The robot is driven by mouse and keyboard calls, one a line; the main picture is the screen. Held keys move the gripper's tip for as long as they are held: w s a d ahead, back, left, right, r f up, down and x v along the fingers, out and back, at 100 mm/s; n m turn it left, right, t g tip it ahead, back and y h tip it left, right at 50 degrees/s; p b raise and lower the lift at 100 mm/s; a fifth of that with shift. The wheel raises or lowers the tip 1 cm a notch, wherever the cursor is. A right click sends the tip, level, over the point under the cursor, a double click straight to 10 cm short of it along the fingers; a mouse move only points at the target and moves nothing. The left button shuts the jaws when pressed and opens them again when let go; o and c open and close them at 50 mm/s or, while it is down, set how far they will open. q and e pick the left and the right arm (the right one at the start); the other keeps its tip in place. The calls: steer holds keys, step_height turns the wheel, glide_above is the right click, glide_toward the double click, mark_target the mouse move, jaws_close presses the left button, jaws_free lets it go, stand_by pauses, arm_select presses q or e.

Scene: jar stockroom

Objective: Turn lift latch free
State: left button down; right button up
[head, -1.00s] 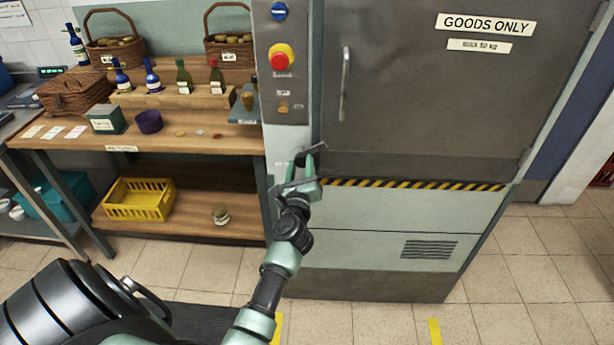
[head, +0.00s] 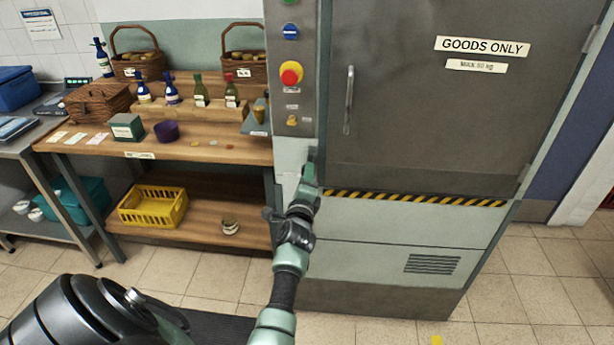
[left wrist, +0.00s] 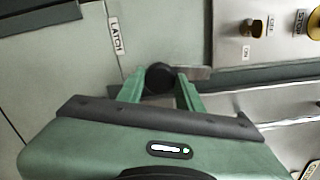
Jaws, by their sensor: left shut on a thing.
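The lift latch shows in the left wrist view as a round black knob (left wrist: 158,77) with a flat grey bar reaching to the right behind my finger. A label reading LATCH (left wrist: 115,38) is beside it. My left gripper (head: 309,172) is at the lift's front, just below the control panel and left of the closed door (head: 430,115). In the left wrist view its two green fingers (left wrist: 160,84) are shut on the black knob, one on each side. In the head view the gripper hides the latch. My right gripper is out of view.
The control panel (head: 292,100) has a red stop button and a key switch (left wrist: 247,27) close to the latch. The door's vertical handle (head: 349,100) is to the right. A wooden shelf unit (head: 215,155) with bottles, baskets and a yellow crate (head: 153,207) stands close on the left.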

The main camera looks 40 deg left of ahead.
arm_select(q)
steer(key=shift+f+n, duration=0.1)
steer(key=shift+n, duration=0.6)
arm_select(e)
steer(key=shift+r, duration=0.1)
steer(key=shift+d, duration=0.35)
arm_select(q)
steer(key=c, duration=0.9)
jaws_free()
step_height(320, 180, up, 20)
steer(key=shift+r+p, duration=0.1)
steer(key=shift+p, duration=1.05)
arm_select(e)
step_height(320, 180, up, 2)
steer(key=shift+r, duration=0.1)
